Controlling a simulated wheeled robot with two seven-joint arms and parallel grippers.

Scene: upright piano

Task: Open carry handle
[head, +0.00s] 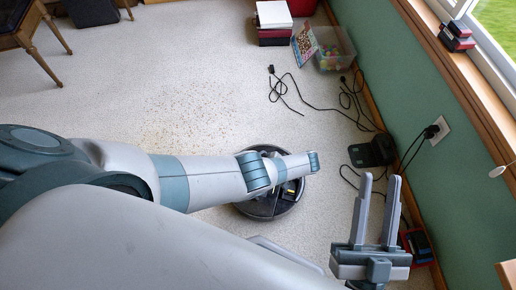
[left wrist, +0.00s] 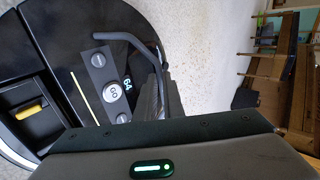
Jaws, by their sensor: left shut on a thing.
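A round dark robot vacuum (head: 268,208) sits on the floor, partly hidden under my left forearm. Its top fills the left of the left wrist view (left wrist: 60,65), with buttons, a lit display and a yellow part. Its grey, curved carry handle (left wrist: 140,44) stands raised off the top at an angle. My left gripper (left wrist: 158,88) is shut on the handle near its right end; the exact contact is partly hidden. In the head view that gripper is hidden by my arm. My right gripper (head: 378,180) is open and empty, right of the vacuum.
A black dock (head: 374,151) stands by the green wall, with loose cables (head: 318,105) on the floor. A clear bin (head: 334,48) and stacked boxes (head: 274,22) are at the back. Crumbs (head: 205,97) lie on the carpet. The floor behind the vacuum is mostly free.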

